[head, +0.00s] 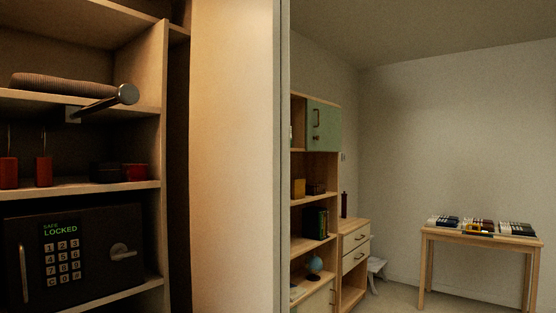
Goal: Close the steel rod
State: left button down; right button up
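A steel rod (103,102) with a round, knob-like end juts out from a small bracket under a shelf in the open wardrobe on the left. It is tilted, with its knob end toward me and to the right. A dark ribbed roll (62,85) lies on the shelf just above and behind the rod. Neither of my grippers shows in the head view.
A black safe (100,250) reading "LOCKED" sits below. Red items (42,171) and dark bowls stand on the middle shelf. A pale panel (235,150) borders the wardrobe. A bookcase (318,195) and small table (480,236) stand beyond.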

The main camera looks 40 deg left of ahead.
aim_at(127, 94)
jog(key=i, duration=1.2)
jog(key=i+u, duration=0.1)
jog(key=u, duration=0.25)
jog(key=i+u, duration=0.1)
jog(key=u, duration=0.25)
jog(key=i+l+u, duration=0.1)
jog(key=u, duration=1.6)
